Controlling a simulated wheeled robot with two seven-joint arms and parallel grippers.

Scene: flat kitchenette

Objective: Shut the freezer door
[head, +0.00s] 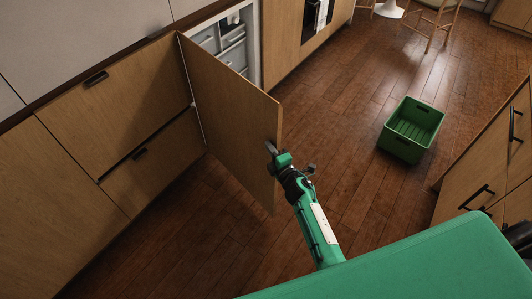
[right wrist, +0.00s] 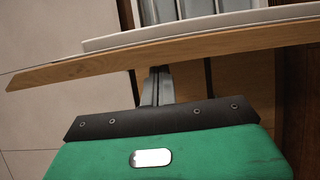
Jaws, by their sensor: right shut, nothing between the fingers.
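The freezer door (head: 232,105) is a wooden panel standing wide open, swung out from the cabinet row in the head view. Behind it the white freezer interior (head: 230,42) with its drawers shows partly. My right gripper (head: 271,147) is at the door's free edge, fingers shut and empty. In the right wrist view the closed fingers (right wrist: 159,74) reach the wooden door (right wrist: 215,43), whose white inner lining shows beyond. Whether they touch it I cannot tell. My left gripper is not in view.
Wooden drawers (head: 125,100) stand left of the door. A green crate (head: 391,143) sits on the floor to the right. A drawer cabinet (head: 490,165) stands at the right edge. The brown wooden floor (head: 330,110) between is clear.

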